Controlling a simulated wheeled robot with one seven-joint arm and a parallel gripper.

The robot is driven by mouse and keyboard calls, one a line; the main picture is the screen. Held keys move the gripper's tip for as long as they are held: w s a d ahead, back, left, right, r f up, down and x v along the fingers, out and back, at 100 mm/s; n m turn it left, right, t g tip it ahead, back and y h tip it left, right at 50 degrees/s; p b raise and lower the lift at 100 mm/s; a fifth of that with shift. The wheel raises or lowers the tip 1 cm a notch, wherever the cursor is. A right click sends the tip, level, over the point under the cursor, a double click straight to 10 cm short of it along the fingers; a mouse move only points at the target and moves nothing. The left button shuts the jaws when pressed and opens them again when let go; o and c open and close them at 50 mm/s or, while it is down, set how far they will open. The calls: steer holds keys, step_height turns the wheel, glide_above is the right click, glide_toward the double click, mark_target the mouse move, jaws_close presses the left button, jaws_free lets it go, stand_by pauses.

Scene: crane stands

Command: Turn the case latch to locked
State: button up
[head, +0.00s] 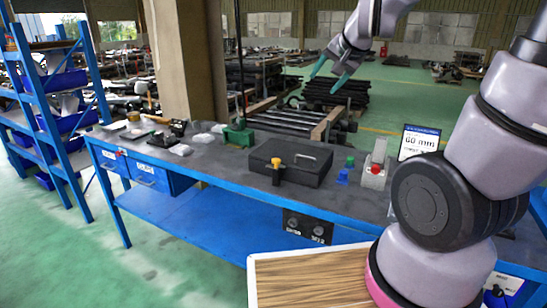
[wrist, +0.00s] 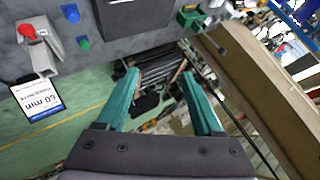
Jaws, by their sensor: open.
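A flat black case (head: 305,162) lies on the dark top of the blue workbench (head: 225,165) in the head view. A latch with a yellow knob (head: 276,162) is on its front left side; I cannot tell its lock state. In the wrist view only part of the black case (wrist: 126,14) shows at the top edge, and the latch is out of sight there. My gripper (head: 332,72) is open and empty, raised in the air above and beyond the bench. Its teal fingers (wrist: 163,98) are spread apart in the wrist view, clear of the case.
Right of the case are a blue piece (head: 342,176), a green knob (head: 350,161), a grey block with a red button (head: 376,168) and a "60 mm" sign (head: 418,142). A green vise-like tool (head: 238,134) stands behind left. A concrete pillar (head: 184,60) rises behind the bench.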

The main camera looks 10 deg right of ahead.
steer(key=w+f+m+t+h, duration=0.2)
steer(key=w+f, duration=0.5)
steer(key=f, duration=0.1)
steer(key=n+t+y, duration=0.4)
steer(key=n+t, duration=0.2)
steer(key=n, duration=0.6)
glide_toward(278, 162)
steer(key=x, duration=0.4)
steer(key=shift+w+a+f, duration=0.1)
steer(key=shift+w+f, duration=0.15)
steer(key=shift+f, duration=0.1)
steer(key=shift+w, duration=0.35)
steer(key=shift+w+a+r, duration=0.15)
steer(key=shift+w+r, duration=0.2)
steer(key=shift+w, duration=0.25)
steer(key=x, duration=0.8)
steer(key=shift+w+r, duration=0.1)
steer(key=shift+c, duration=0.3)
